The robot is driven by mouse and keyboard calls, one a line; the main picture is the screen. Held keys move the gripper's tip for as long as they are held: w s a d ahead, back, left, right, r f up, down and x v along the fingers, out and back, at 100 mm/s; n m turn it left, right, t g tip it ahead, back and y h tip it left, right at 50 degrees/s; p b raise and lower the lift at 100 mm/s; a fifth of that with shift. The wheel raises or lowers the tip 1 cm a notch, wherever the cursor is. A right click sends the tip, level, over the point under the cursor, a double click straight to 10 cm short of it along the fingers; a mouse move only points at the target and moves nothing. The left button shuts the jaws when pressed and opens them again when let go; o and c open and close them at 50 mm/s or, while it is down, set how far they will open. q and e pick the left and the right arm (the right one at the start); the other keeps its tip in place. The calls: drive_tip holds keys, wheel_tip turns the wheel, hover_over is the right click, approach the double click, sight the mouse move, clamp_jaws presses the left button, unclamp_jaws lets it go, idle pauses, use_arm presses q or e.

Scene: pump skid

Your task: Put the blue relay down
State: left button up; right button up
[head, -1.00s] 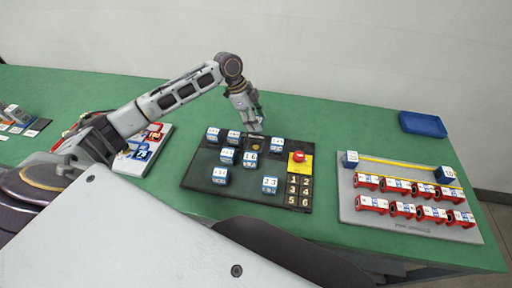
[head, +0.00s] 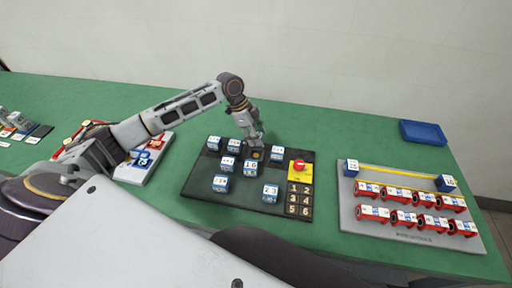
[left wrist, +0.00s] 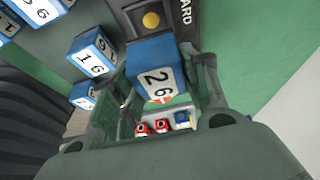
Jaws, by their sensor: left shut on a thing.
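A blue relay with a white label reading 26 (left wrist: 155,75) sits between the fingers of my left gripper (head: 256,143), which is shut on it. I cannot tell whether the relay touches the board. My right gripper is not in view.
Several blue relays stand on the board, one labelled 16 (head: 250,166) close to the gripper. A red button (head: 300,165) is at its right. A grey tray (head: 365,225) with red parts is further right, a blue bin (head: 423,132) behind. A white tray (head: 130,175) lies left.

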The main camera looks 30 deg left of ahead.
use_arm(q)
drive_tip(key=shift+f, duration=1.45)
drive_tip(key=shift+f, duration=0.1)
drive_tip(key=shift+f, duration=1.75)
drive_tip(key=shift+f, duration=0.1)
drive_tip(key=o, duration=1.1)
drive_tip(key=shift+v, duration=6.1)
drive_tip(key=shift+s, duration=0.1)
